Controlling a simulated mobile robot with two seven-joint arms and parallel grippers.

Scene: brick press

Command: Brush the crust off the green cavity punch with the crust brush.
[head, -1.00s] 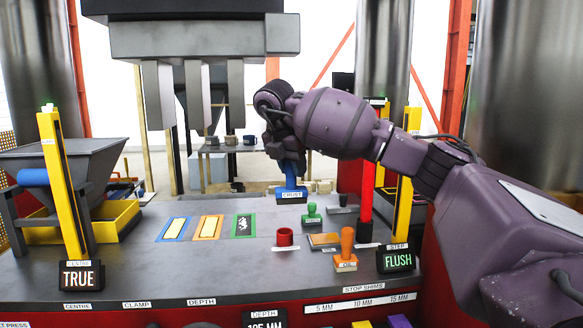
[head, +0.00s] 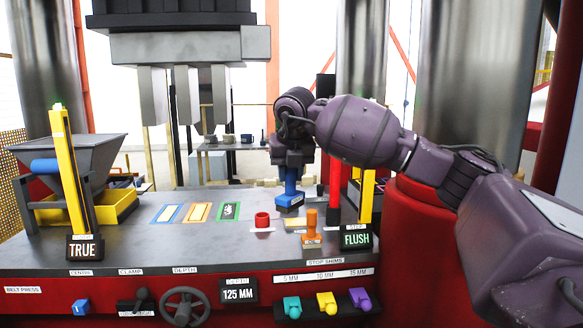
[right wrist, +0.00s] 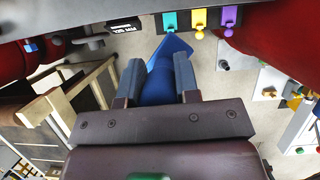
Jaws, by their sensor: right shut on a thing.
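My right gripper (head: 292,160) is shut on the blue crust brush (head: 289,197), which hangs below it with its wide head down. The right wrist view also shows the brush (right wrist: 157,85) between the two fingers (right wrist: 157,78). Three grey punches hang side by side under the press head, to the left of the brush; the rightmost punch (head: 219,95) is above the row's green-framed cavity (head: 229,211). That cavity shows a black and white patch. Crust on the punch is too small to tell. The brush is apart from the punches. My left gripper is not in view.
Yellow posts (head: 70,165) stand at both sides of the table. A hopper (head: 70,155) is at the left. Shims (head: 326,303) line the front.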

